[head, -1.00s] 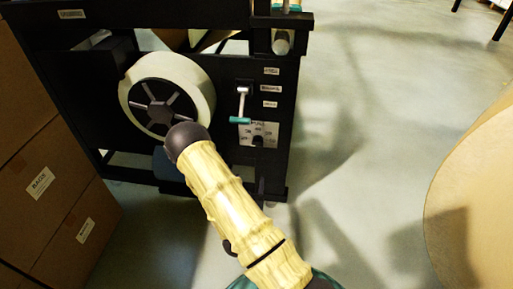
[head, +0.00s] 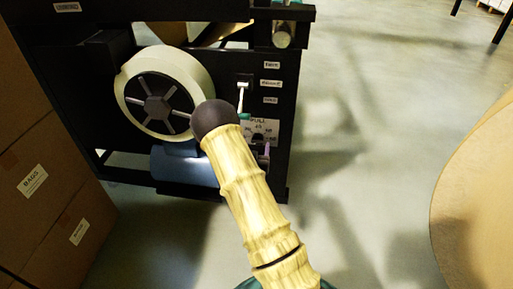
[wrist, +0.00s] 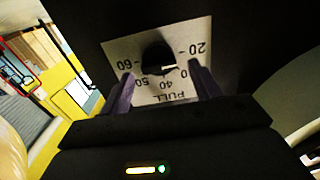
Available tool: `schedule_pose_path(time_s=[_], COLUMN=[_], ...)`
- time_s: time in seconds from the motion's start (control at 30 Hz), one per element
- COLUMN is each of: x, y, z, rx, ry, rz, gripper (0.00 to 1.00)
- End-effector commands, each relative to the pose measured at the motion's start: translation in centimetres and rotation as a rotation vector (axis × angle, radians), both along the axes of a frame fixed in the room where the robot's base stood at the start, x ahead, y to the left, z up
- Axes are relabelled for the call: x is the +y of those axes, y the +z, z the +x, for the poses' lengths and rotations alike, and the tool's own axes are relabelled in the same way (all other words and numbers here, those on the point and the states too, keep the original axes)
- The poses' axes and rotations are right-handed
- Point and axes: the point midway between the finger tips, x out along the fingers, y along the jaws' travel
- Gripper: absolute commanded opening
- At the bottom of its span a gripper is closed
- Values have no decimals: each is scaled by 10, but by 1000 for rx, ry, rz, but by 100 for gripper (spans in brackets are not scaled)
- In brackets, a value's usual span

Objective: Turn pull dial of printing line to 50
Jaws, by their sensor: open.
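The pull dial (wrist: 157,55) is a black knob on a white plate (wrist: 118,48), seen upside down in the wrist view. The plate reads PULL, with 20, 40, 50 and 60 legible and a partly covered number between 20 and 40. A pale mark shows on the knob's lower edge; its exact reading is unclear. My gripper (wrist: 161,72) is open, its purple fingers on either side of the knob, apart from it as far as I see. In the head view the plate (head: 272,126) is partly hidden by my arm, and one finger shows below it.
Cardboard boxes (head: 50,170) stand at left, a big kraft roll (head: 480,190) at right. Floor between is clear.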

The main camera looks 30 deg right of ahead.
Motion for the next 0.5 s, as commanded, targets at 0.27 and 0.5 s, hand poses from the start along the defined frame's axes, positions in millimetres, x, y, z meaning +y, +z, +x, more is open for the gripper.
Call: schedule_pose_path(time_s=[0.27, 0.5], x=[-11, -13], y=[0, 0], z=[16, 15], rx=[1, 1], ry=[1, -3], rz=[1, 1], gripper=[63, 55])
